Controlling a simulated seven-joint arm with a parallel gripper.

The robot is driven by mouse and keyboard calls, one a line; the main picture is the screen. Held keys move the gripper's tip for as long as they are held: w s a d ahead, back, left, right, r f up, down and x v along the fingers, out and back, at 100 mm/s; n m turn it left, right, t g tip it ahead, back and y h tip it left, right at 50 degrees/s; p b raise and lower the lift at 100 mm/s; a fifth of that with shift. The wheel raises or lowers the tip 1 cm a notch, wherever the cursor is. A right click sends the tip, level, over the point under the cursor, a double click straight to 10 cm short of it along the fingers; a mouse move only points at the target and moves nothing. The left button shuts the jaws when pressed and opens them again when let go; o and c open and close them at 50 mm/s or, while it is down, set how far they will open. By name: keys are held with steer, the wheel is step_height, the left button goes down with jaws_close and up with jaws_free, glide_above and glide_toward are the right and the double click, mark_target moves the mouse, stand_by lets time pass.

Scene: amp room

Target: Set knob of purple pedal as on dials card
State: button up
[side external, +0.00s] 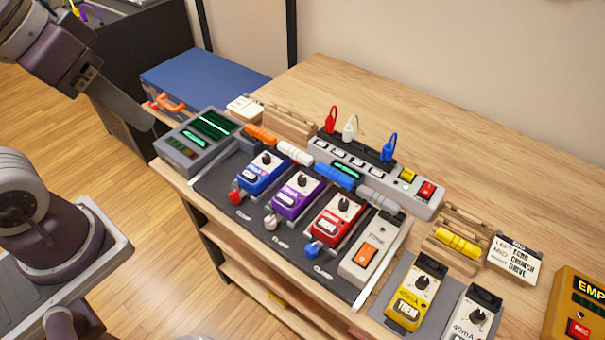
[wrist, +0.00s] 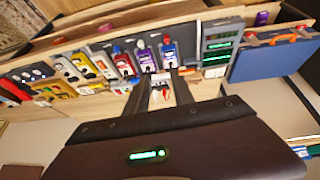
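The purple pedal (side external: 293,201) sits on the dark pedalboard (side external: 235,204), between the blue pedal (side external: 263,173) and the red pedal (side external: 338,220). Its black knob (side external: 303,180) is near its back end; the pointer is too small to read. The purple pedal also shows in the wrist view (wrist: 146,61). A card (side external: 515,259) at the right reads roughly "left Toro, mid Crunch, right Drive". A small white card (side external: 245,107) at the back left is unreadable; I cannot tell whether it is the dials card. My gripper (wrist: 160,82) is open and empty, apart from the pedals, at the upper left in the side view (side external: 146,123).
A grey unit with green displays (side external: 197,141) stands left of the pedals. A power strip (side external: 370,170) with red, white and blue plugs stands behind them. Yellow (side external: 416,292) and white (side external: 472,318) pedals are at the right front. The table's back right is clear.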

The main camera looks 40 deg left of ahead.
steer(key=shift+o, duration=0.7)
steer(key=w+d+f+n+g+h, duration=0.1)
steer(key=w+d+g, duration=0.1)
steer(key=w, duration=0.7)
steer(key=shift+d+f+g, duration=0.15)
steer(key=shift+d+g, duration=0.15)
steer(key=shift+d, duration=0.4)
steer(key=n+g+y, duration=0.2)
steer(key=g, duration=0.1)
glide_above(302, 178)
step_height(302, 178, down, 17)
steer(key=shift+s+f, duration=0.1)
steer(key=shift+f, duration=0.05)
steer(key=f, duration=0.7)
steer(key=shift+w, duration=0.2)
steer(key=shift+f, duration=0.55)
jaws_close()
